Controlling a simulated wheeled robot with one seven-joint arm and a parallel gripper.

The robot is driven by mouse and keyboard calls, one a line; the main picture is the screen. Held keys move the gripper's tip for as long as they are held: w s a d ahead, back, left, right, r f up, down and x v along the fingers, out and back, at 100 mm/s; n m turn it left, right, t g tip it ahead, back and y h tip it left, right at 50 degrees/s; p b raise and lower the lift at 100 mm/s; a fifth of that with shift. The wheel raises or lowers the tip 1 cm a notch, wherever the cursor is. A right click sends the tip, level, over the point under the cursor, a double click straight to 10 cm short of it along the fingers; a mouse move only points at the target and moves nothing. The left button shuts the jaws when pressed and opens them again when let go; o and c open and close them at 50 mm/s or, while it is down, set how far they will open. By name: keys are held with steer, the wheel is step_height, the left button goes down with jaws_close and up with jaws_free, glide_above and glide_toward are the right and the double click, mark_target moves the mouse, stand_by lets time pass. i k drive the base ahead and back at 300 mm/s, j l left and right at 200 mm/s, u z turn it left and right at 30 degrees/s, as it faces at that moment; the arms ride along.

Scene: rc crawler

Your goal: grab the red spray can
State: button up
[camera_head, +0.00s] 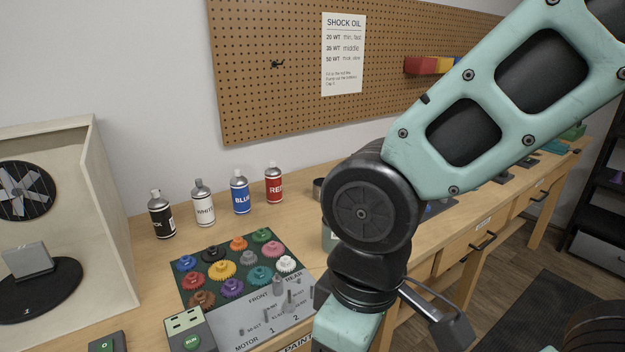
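The red spray can (273,184) stands upright on the wooden workbench (175,256), at the right end of a row of cans by the back wall. It has a grey cap and a red band with the letters "RE" showing. My arm crosses the right half of the view, to the right of the red can and apart from it. My gripper (436,318) shows only in part at the lower right, below the dark wrist joint. Its fingertips are not clear, so I cannot tell whether it is open or shut.
Blue (240,192), white (203,203) and black (161,214) cans stand left of the red one. A gear board (240,265) lies in front. A wooden spray booth (110,215) stands at left. A dark round container (318,189) sits right of the red can.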

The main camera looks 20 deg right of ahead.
mark_target(272, 174)
steer(key=i+l+u, duration=0.1)
steer(key=l+u, duration=0.3)
steer(key=i+l+u, duration=0.1)
steer(key=u, duration=0.3)
steer(key=l+u, duration=0.4)
steer(key=i+l+u, duration=0.15)
steer(key=l, duration=0.15)
steer(key=i+l+u, duration=0.15)
steer(key=l, duration=0.15)
